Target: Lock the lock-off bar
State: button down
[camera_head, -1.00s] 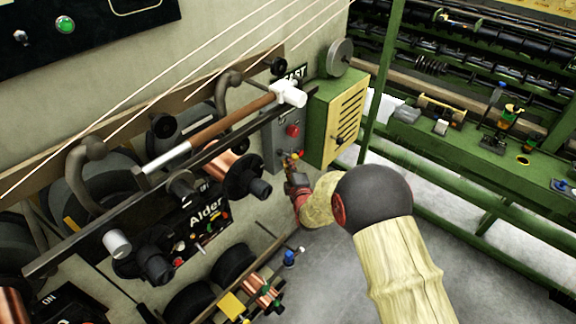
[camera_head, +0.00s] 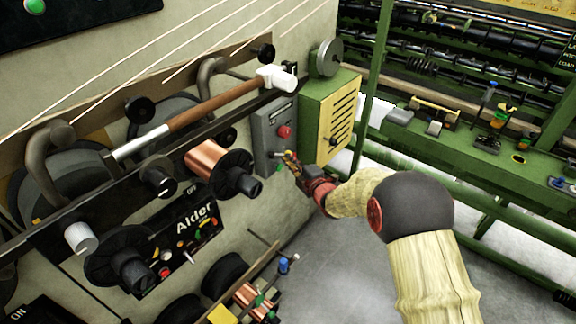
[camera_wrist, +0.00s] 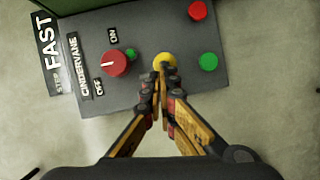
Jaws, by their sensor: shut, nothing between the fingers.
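My gripper (camera_head: 287,158) is shut and empty, with its tips at the lower part of a grey control box (camera_head: 265,140) on the wall. In the wrist view the closed fingertips (camera_wrist: 161,78) are at a yellow button (camera_wrist: 164,60) on that box, labelled CINDERVANE, and overlap its lower edge. Contact cannot be told. A red rotary knob (camera_wrist: 115,63) with a white mark sits to the left, between ON and OFF labels. No part is labelled as a lock-off bar. A brown rod (camera_head: 200,117) with a silver left end and white right end lies across the spool rack.
A red button (camera_wrist: 197,11) and a green button (camera_wrist: 208,62) lie right of the yellow one. A green and yellow cabinet (camera_head: 328,120) stands right of the box. Copper spools (camera_head: 222,163) stick out on the left. Grey floor (camera_head: 335,250) below is open.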

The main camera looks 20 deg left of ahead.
jog(key=shift+w+n+g+y+b, duration=0.75)
jog(key=shift+w+n+g+y, duration=0.05)
jog(key=shift+w+g, duration=0.1)
jog(key=shift+w+a+b, duration=0.1)
jog(key=shift+w+b, duration=0.75)
jog(key=shift+w, duration=0.2)
jog(key=shift+w+a+b, duration=0.3)
jog(key=shift+w+b, duration=0.35)
jog(key=shift+w, duration=0.25)
dwell(2.1)
jog(key=shift+s, duration=0.1)
